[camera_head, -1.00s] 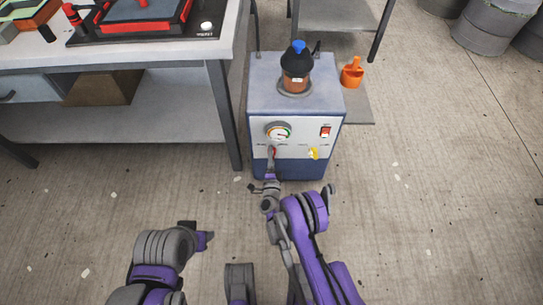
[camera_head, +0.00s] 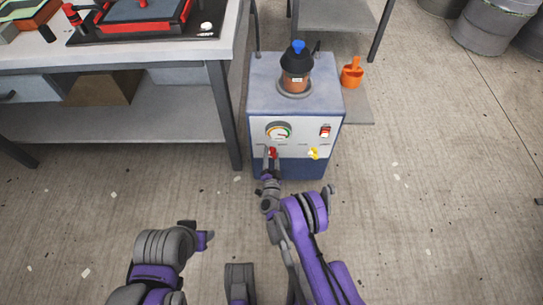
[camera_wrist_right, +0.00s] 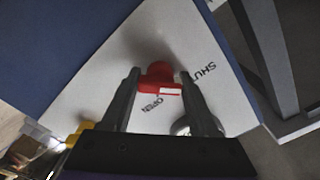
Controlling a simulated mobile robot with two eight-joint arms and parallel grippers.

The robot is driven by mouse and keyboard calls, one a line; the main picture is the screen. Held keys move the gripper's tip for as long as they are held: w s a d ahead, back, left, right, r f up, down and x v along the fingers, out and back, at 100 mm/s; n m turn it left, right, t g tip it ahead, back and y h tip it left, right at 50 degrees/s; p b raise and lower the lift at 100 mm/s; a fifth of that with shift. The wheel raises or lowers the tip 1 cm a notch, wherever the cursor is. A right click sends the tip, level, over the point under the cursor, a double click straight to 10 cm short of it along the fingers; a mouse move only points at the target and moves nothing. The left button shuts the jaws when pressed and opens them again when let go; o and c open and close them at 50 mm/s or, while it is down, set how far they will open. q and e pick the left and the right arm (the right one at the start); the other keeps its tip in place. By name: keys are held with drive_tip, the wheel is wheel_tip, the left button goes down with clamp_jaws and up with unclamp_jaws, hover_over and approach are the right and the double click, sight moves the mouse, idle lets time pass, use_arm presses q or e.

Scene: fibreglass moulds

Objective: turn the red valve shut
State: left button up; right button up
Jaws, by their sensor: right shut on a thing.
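The red valve (camera_head: 273,152) is on the lower left of the front panel of the blue and white machine (camera_head: 258,130). In the right wrist view the red valve (camera_wrist_right: 158,77) sits between the two fingers of my right gripper (camera_wrist_right: 160,84), with the words OPEN and SHUT printed on the panel around it. My right gripper (camera_head: 271,157) is shut on the red valve. My left gripper (camera_head: 204,237) is low at the left, over the floor and away from the machine. Whether its jaws are open is unclear.
A yellow valve (camera_head: 313,153) and a red switch (camera_head: 325,131) are on the panel to the right, and a gauge (camera_head: 278,131) is above the red valve. A workbench (camera_head: 228,45) stands at the left. An orange scoop (camera_head: 352,74) lies behind.

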drive_tip(key=shift+w, duration=0.1)
idle(0.3)
drive_tip(key=o, duration=1.4)
